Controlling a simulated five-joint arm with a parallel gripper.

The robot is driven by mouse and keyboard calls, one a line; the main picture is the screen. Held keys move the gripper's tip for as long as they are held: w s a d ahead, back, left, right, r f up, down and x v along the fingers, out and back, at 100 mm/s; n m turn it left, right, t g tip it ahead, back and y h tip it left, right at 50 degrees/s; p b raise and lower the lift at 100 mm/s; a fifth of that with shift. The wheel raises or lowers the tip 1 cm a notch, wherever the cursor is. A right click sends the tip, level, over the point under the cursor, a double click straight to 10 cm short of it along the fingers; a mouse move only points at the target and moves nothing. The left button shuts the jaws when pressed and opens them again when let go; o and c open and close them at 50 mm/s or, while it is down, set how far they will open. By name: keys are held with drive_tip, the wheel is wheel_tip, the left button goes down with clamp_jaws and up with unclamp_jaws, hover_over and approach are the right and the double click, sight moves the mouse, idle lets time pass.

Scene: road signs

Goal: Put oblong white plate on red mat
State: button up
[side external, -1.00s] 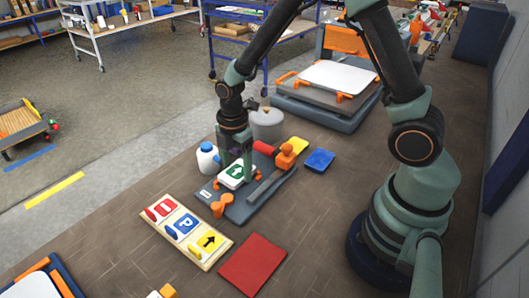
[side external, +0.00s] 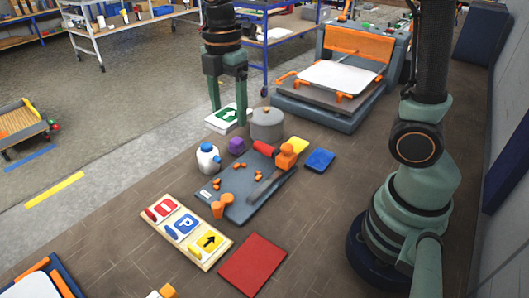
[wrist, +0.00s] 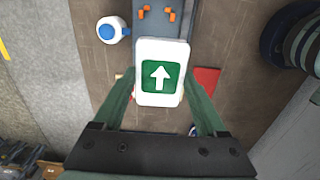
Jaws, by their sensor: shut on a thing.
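The oblong white plate (side external: 215,125) bears a green square with a white arrow. The red mat (side external: 252,265) lies bare on the floor at the front. It also shows partly in the wrist view (wrist: 206,80), right of the plate.
A dark grey board (side external: 240,209) with orange stops lies in the middle. A wooden sign board (side external: 187,232) lies left of the mat. A press-like machine (side external: 330,110) stands behind.

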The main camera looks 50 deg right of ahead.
drive_tip(key=s+a, duration=0.7)
drive_tip(key=a, duration=0.1)
hover_over(253, 262)
wheel_tip(253, 262, down, 20)
drive_tip(key=shift+f, duration=0.25)
drive_tip(key=o, duration=1.3)
drive_tip(key=shift+f, duration=0.1)
